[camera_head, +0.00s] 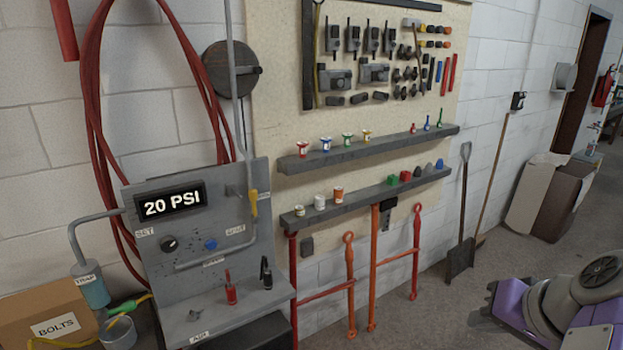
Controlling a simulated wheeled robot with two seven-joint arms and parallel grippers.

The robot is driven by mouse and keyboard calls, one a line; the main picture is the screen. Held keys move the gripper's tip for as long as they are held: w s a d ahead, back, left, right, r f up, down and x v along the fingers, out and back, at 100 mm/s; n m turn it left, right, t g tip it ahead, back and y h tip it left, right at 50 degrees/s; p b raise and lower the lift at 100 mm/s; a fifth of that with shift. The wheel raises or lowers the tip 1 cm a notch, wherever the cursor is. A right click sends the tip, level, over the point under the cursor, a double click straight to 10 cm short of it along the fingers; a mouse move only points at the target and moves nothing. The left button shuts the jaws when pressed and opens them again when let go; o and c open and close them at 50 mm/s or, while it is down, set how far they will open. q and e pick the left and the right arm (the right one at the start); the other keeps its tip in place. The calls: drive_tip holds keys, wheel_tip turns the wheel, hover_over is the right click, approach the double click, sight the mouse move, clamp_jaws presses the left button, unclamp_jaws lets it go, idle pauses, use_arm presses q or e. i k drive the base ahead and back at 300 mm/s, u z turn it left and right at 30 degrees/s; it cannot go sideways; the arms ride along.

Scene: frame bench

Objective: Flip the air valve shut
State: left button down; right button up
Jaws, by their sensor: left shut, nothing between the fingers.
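The grey air panel (205,185) stands at the left with a lit "20 PSI" display (172,202). A yellow lever (253,204), apparently the air valve's, sits on the panel's right side, upright and in line with the pipe (215,255). A small label marked "AIR" (198,337) is on the panel's front edge.
A red hose (92,110) hangs behind the panel. A cardboard box marked "BOLTS" (48,315) is at the lower left. Two shelves (370,150) with small pots stick out from the wall right of the panel. Orange frames (350,290) lean below them.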

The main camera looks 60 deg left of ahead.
sight(252, 193)
drive_tip(key=i, duration=1.7)
drive_tip(key=u, duration=3.55)
drive_tip(key=i, duration=1.4)
drive_tip(key=z, duration=1.7)
